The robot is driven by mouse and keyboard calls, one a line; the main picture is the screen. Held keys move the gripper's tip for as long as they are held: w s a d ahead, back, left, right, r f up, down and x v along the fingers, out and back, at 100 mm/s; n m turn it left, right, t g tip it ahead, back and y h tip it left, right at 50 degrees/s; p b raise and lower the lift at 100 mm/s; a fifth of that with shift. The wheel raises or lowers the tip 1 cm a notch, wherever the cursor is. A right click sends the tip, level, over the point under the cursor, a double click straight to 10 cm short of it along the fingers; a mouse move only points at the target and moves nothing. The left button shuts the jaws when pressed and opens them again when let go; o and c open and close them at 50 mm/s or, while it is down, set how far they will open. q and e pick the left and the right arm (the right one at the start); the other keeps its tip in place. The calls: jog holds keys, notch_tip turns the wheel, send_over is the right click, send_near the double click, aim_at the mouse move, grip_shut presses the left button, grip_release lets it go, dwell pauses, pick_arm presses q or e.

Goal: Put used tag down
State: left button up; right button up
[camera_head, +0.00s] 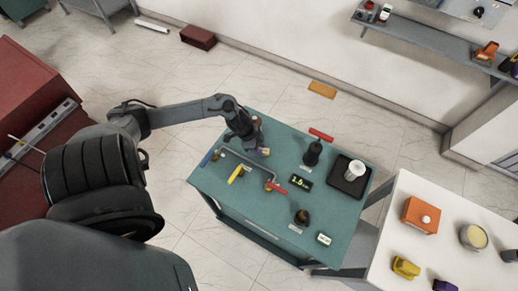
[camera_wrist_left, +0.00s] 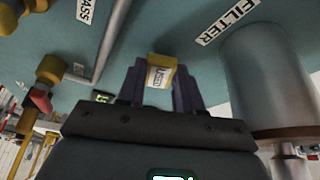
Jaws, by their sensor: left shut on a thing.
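The used tag (camera_wrist_left: 160,72) is a small yellow block with a white label that reads like "USED". My left gripper (camera_wrist_left: 160,85) is shut on it, with one dark finger on each side. In the head view my left gripper (camera_head: 263,151) is over the back left part of the teal table (camera_head: 225,181), and the tag is a tiny spot at its fingertips. I cannot tell whether the tag touches the tabletop. My right gripper is not in view.
A grey cylinder (camera_wrist_left: 265,75) stands right of the fingers in the wrist view, near a FILTER label (camera_wrist_left: 227,20).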

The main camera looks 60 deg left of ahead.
pick_arm(q)
jog(key=shift+f, duration=0.4)
jog(key=shift+f, duration=0.15)
jog(key=o, duration=1)
